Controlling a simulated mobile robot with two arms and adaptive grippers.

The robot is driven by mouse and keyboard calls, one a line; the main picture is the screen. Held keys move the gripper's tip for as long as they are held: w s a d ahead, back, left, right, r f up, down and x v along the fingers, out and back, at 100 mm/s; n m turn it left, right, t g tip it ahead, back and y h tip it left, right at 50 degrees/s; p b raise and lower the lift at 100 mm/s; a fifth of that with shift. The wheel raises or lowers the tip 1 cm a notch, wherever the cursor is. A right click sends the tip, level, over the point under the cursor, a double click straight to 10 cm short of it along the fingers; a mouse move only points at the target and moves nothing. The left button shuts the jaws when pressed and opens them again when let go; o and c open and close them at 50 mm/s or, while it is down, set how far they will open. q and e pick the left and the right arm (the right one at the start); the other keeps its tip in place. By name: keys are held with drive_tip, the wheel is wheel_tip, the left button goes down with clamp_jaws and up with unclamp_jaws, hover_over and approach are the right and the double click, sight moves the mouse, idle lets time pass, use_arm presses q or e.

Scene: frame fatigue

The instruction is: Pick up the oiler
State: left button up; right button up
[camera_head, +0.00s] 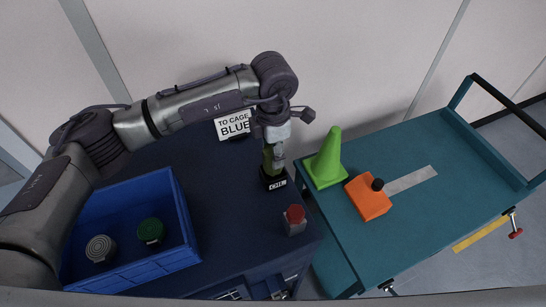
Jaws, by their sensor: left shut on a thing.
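The oiler (275,182) is a small dark container with a white "OIL" label on its base, at the right side of the dark blue cabinet top (225,215). My left gripper (274,150) points down over it and is shut on its upper part. The fingers hide much of the oiler's top. I cannot tell whether its base touches the surface. My right gripper is not in view.
A red-topped grey block (294,220) stands near the cabinet's front right corner. A blue bin (182,215) holds a grey and a green round piece. A sign (233,125) stands behind. The teal cart (440,150) carries a green cone (326,160) and an orange block (366,198).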

use_arm(q)
drive_tip(key=shift+r+b, duration=0.5)
drive_tip(key=shift+r, duration=0.2)
drive_tip(key=s+d+r+b, duration=0.1)
drive_tip(key=d+r+b, duration=0.3)
drive_tip(key=d+r, duration=0.3)
drive_tip(key=shift+s+d+r+b, duration=0.35)
drive_tip(key=shift+d, duration=1.95)
